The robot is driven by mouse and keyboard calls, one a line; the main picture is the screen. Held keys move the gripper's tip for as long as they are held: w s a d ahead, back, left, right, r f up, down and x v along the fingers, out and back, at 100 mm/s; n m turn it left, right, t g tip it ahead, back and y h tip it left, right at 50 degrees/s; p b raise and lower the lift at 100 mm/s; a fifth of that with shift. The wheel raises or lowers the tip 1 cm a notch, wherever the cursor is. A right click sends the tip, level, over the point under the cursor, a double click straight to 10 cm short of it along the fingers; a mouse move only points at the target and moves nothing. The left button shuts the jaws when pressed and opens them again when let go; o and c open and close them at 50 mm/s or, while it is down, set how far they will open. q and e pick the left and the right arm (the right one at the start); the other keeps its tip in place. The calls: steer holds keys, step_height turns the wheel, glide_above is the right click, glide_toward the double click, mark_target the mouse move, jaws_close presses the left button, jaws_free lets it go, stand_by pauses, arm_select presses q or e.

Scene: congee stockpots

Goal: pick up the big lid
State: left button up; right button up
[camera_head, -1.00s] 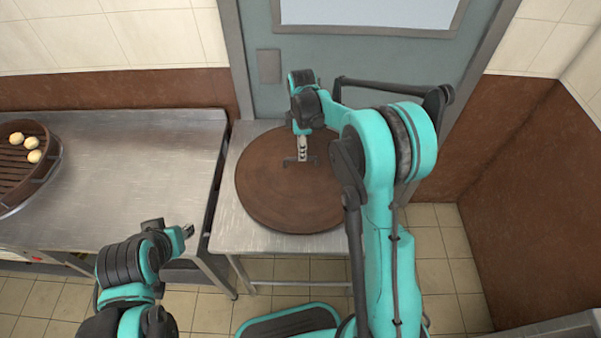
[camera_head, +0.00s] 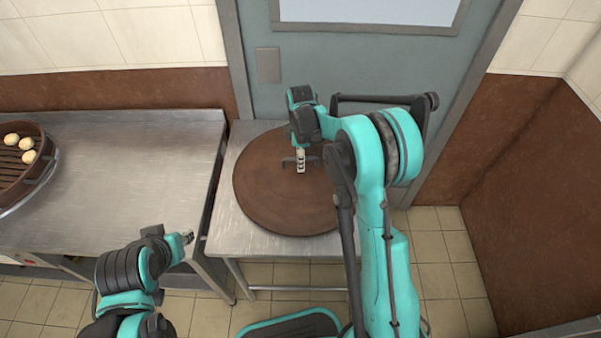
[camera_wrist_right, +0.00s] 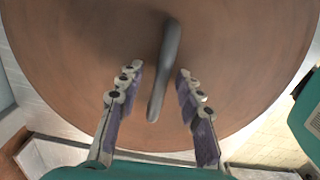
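The big lid (camera_head: 262,200) is a wide brown disc lying flat on a small metal table. Its slim grey bar handle (camera_wrist_right: 165,75) shows in the right wrist view, where the brown lid (camera_wrist_right: 75,60) fills most of the picture. My right gripper (camera_head: 300,163) is over the middle of the lid in the head view. In the right wrist view the right gripper (camera_wrist_right: 160,72) is open, with its fingers apart on either side of the handle and a gap to each. I cannot tell contact with the lid. My left gripper (camera_head: 188,237) is at lower left, away from the lid, its fingers small.
The small metal table (camera_head: 222,225) stands against a grey-green door (camera_head: 350,60). A long steel counter (camera_head: 130,160) is on the left, holding a round steamer basket (camera_head: 45,170) with several pale buns. A brown wall (camera_head: 530,200) is on the right.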

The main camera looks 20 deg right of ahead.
steer(key=shift+f, duration=0.2)
steer(key=shift+c, duration=0.4)
jaws_close()
